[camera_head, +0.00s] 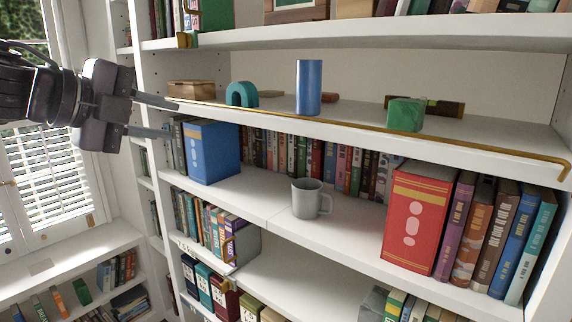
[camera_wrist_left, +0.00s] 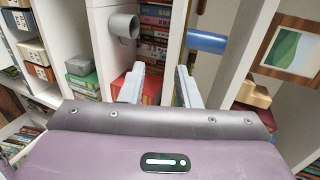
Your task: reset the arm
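My left gripper (camera_head: 157,117) comes in from the left in the head view, level with the upper shelf and just in front of the bookcase's left side. Its two grey fingers are apart with nothing between them. The left wrist view shows the same open fingers (camera_wrist_left: 158,85) pointing toward the shelves, with book spines seen beyond. My right gripper is in neither view.
The upper shelf holds a blue cylinder (camera_head: 309,87), a teal arch (camera_head: 242,94), a green block (camera_head: 405,114) and a wooden box (camera_head: 191,90). A brass rail (camera_head: 350,126) runs along its front. Below stand a blue box (camera_head: 212,152), grey mug (camera_head: 306,198) and red box (camera_head: 416,217).

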